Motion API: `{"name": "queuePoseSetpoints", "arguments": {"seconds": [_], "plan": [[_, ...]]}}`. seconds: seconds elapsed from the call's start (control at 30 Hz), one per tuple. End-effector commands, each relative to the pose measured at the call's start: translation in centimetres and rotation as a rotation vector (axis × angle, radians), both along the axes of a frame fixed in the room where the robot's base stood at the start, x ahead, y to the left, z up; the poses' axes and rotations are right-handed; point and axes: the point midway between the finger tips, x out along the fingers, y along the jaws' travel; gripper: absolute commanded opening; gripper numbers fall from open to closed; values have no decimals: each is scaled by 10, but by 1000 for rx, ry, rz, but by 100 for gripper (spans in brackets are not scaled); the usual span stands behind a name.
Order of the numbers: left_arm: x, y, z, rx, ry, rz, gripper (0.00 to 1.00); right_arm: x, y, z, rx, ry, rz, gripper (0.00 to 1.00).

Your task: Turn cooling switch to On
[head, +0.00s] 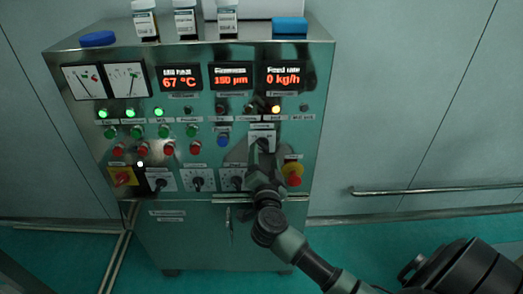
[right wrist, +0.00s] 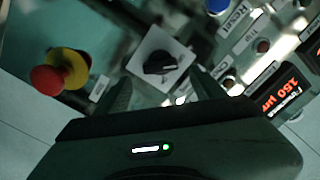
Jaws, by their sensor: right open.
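The cooling switch (head: 262,134) is a black rotary knob on a white square plate at the right of the control panel. In the head view my right gripper (head: 262,160) partly covers it. In the right wrist view the black knob (right wrist: 160,64) shows clearly, its pointer slanting. My right gripper (right wrist: 163,88) is open there, its two fingers just short of the knob on either side of it, with nothing between them. Whether the fingers touch the plate cannot be told. The knob's position markings are too small to read. My left gripper is not in view.
A red and yellow emergency stop (head: 293,175) sits just below right of my right gripper. A blue button (head: 222,141) and several more rotary switches (head: 198,180) are to its left. Bottles (head: 186,22) and a blue box (head: 290,27) stand on the cabinet top.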

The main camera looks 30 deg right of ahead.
Motion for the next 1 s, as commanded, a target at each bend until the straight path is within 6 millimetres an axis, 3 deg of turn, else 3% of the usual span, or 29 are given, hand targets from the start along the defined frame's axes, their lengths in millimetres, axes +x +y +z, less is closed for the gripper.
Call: {"name": "queuePoseSetpoints", "arguments": {"seconds": [0.23, 0.57, 0.8, 1.0], "plan": [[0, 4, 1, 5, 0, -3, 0, 26, -16, 0, -1, -1, 0, 69], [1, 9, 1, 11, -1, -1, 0, 30, -19, 0, 0, -1, 1, 69], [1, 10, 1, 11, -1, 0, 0, 30, -18, 0, 1, -1, 1, 7], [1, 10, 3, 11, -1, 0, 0, 30, -18, 0, 11, -6, 1, 7]]}}
